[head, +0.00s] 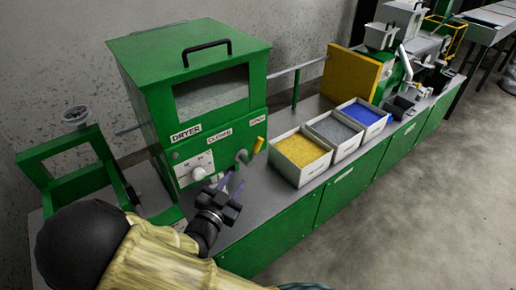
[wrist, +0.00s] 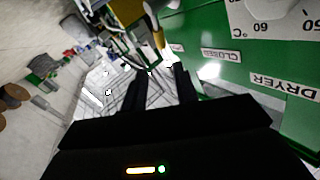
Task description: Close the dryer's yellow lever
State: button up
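The green dryer (head: 130,85) stands on the counter at left, with a window, a dial and labels on its front. Its yellow lever (head: 258,145) sits at the lower right of that front, tilted up to the right below the right-hand label, beside a grey spout (head: 241,157).
Three white bins stand right of the lever, holding yellow (head: 300,150), grey (head: 333,129) and blue (head: 363,113) granules. A yellow panel (head: 350,74) stands behind them. A green open frame (head: 75,165) is at left. The grey counter before the dryer is mostly clear.

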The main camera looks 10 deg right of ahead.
aim_at(256, 148)
jog(key=shift+d, duration=0.1)
jog(key=p+x, duration=0.3)
jog(key=x, duration=1.4)
jog(key=shift+w+d, duration=0.1)
jog(key=shift+w, duration=0.1)
jog(key=shift+c, duration=0.2)
grip_shut()
